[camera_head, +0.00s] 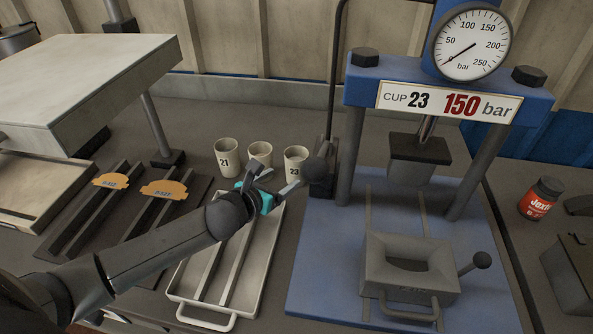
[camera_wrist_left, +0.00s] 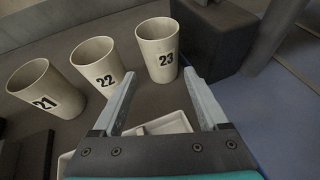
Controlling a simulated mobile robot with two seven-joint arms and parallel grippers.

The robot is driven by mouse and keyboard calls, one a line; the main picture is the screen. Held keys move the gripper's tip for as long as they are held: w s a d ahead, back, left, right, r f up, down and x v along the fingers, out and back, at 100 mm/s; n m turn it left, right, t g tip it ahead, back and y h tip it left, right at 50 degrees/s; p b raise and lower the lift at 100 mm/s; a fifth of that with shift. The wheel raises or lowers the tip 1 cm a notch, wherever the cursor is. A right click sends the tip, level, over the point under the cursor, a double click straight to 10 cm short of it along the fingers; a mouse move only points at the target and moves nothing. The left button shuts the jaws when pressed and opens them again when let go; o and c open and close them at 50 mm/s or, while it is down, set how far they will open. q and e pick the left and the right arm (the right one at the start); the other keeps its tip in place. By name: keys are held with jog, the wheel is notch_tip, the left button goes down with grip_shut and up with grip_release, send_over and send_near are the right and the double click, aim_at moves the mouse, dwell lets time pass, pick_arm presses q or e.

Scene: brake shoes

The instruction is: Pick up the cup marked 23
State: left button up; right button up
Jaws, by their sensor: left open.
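The cup marked 23 (camera_head: 296,160) stands upright on the grey bench, the rightmost in a row of three light cups. It also shows in the left wrist view (camera_wrist_left: 159,50), just beyond the fingertips. My left gripper (camera_head: 272,176) is open and empty, in front of the cups and above the tray; its fingers (camera_wrist_left: 161,82) point toward cup 23 without enclosing it. The cup marked 21 (camera_head: 227,156) stands at the left of the row. The middle cup (camera_head: 260,153) is marked 22 in the left wrist view (camera_wrist_left: 97,64). My right gripper does not show.
A pale tray (camera_head: 262,270) lies below my left gripper. A red-labelled jar (camera_head: 538,200) stands far right.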

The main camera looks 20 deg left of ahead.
aim_at(291, 173)
pick_arm(q)
jog(key=shift+x, duration=0.75)
jog(key=shift+b+x, duration=0.85)
jog(key=shift+x, duration=1.65)
jog(key=shift+d+f, duration=0.1)
jog(key=shift+s, duration=0.1)
jog(key=shift+c, duration=0.2)
jog(key=c, duration=1.1)
jog(key=shift+r, duration=0.2)
